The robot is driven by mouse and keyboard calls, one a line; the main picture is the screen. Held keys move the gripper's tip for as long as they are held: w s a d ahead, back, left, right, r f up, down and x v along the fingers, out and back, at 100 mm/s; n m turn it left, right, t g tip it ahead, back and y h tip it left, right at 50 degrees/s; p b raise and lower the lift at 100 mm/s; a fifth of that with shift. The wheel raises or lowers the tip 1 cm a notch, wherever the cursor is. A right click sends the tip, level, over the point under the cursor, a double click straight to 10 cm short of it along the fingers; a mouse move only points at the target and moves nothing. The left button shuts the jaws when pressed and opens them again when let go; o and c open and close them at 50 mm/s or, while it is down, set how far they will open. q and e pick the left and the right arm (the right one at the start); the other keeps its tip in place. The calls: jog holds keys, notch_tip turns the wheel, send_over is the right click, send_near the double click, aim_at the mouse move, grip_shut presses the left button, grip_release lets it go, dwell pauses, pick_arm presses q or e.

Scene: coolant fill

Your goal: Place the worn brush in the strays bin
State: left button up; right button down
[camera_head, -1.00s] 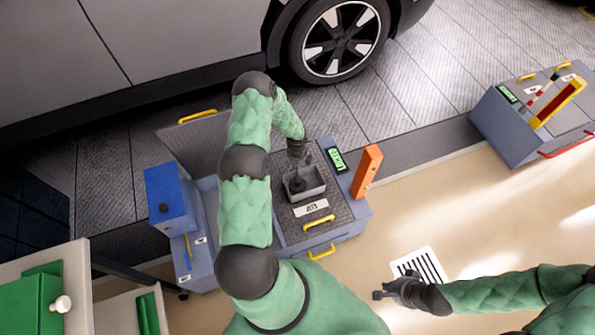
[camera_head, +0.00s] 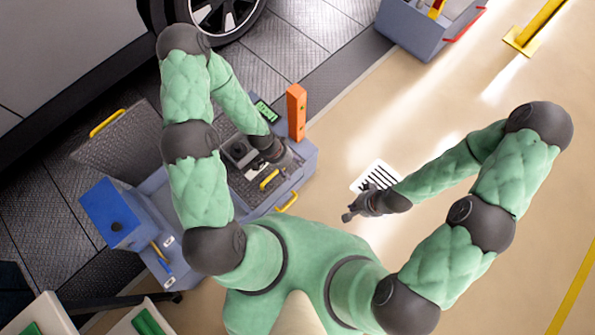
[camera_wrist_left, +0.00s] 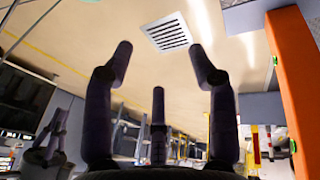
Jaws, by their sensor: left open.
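I cannot pick out the worn brush or a labelled strays bin with certainty. A small grey tray (camera_head: 229,146) with a dark thing in it sits on the left cart's top; my left arm partly covers that area. My left gripper (camera_head: 288,163) is over the front right part of this cart, beside the tray. In the left wrist view its fingers (camera_wrist_left: 165,65) are spread with nothing between them. My right gripper (camera_head: 347,216) hangs over the floor right of the cart; it is too small to tell open from shut.
An orange post (camera_head: 297,112) stands at the cart's right edge, close to my left gripper; it also shows in the left wrist view (camera_wrist_left: 290,75). A blue box (camera_head: 110,214) is at the cart's left. A floor grille (camera_head: 368,172) and clear floor lie right. A second cart (camera_head: 412,30) stands behind.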

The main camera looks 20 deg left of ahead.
pick_arm(q)
jog(key=s+d+r+n, duration=0.3)
jog(key=s+d+n, duration=0.2)
jog(key=s+n, duration=0.3)
jog(key=shift+s+d+r, duration=0.25)
jog(key=shift+s+r, duration=0.05)
